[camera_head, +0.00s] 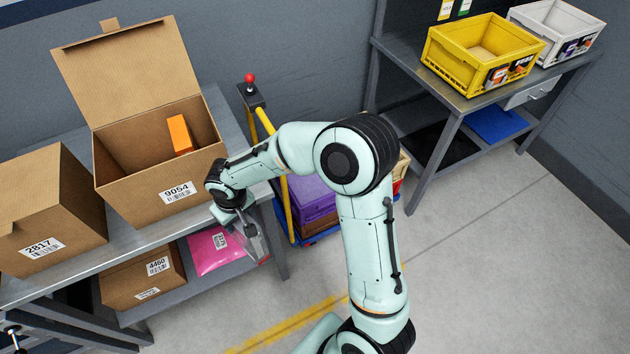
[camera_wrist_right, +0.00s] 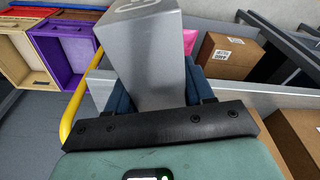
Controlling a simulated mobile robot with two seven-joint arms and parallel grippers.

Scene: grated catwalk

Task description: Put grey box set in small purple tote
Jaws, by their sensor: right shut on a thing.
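My right gripper (camera_head: 247,232) is shut on the grey box set. In the right wrist view a tall grey box (camera_wrist_right: 155,50) of the set stands between the dark fingers, with a lighter grey block (camera_wrist_right: 100,88) beside it at the left. In the head view the set (camera_head: 256,244) is small and partly covered by the gripper, in front of the shelf bench. The purple tote (camera_head: 312,204) is low on a cart right of the gripper, partly behind my arm. It also shows in the wrist view (camera_wrist_right: 72,48), apart from the box. My left gripper is not in view.
The cart has a yellow handle (camera_head: 287,207) with a red knob, close to my right arm. An open carton (camera_head: 130,200) stands on the bench at left; a pink package (camera_head: 208,252) lies on its lower shelf. Yellow (camera_head: 440,62) and white totes are at back right.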

